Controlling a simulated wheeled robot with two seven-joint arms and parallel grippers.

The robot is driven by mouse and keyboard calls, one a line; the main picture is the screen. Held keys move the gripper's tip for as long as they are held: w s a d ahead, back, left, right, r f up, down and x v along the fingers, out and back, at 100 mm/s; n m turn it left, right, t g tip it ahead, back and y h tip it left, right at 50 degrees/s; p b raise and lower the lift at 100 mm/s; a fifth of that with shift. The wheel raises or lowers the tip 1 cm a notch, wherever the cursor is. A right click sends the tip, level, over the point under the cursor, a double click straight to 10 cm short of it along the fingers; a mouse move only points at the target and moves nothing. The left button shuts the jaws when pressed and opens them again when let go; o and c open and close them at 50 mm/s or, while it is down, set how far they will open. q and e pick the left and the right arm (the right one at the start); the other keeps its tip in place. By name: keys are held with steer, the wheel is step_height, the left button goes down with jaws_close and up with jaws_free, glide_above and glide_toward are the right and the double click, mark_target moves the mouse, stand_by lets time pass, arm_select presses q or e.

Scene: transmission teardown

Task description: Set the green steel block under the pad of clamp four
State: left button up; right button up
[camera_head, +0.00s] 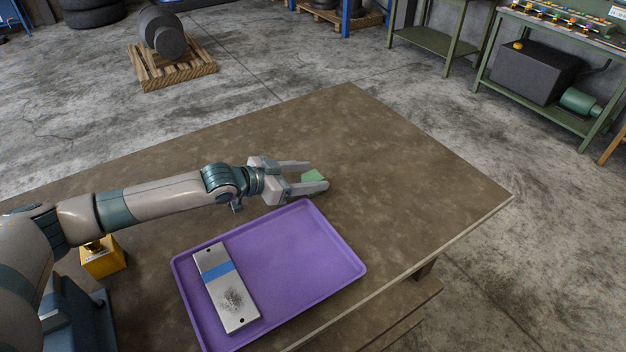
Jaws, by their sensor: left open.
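A small green block (313,175) lies on the brown table, just beyond the far right corner of the purple tray. My left gripper (316,177) is open, with its two fingers reaching right, one on either side of the green block. The near finger partly covers the block, and I cannot tell whether either finger touches it. I cannot make out clamp four or its pad. My right gripper is out of view.
The purple tray (310,258) holds a metal plate (235,302) with a blue stripe. A yellow block-like object (103,260) and a dark blue part (75,318) stand at the left, partly behind my arm. The table's (420,165) right side is clear.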

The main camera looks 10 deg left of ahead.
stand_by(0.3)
arm_select(q)
steer(key=shift+p+x, duration=0.75)
steer(key=shift+x, duration=0.05)
steer(key=p+x, duration=0.1)
steer(key=x, duration=0.2)
steer(key=shift+s+d, duration=0.1)
steer(key=shift+s, duration=0.1)
steer(key=shift+w+d+f, duration=0.2)
steer(key=shift+w+f, duration=0.05)
steer(key=c, duration=1.4)
steer(key=shift+r, duration=0.1)
jaws_close()
steer(key=shift+r, duration=0.1)
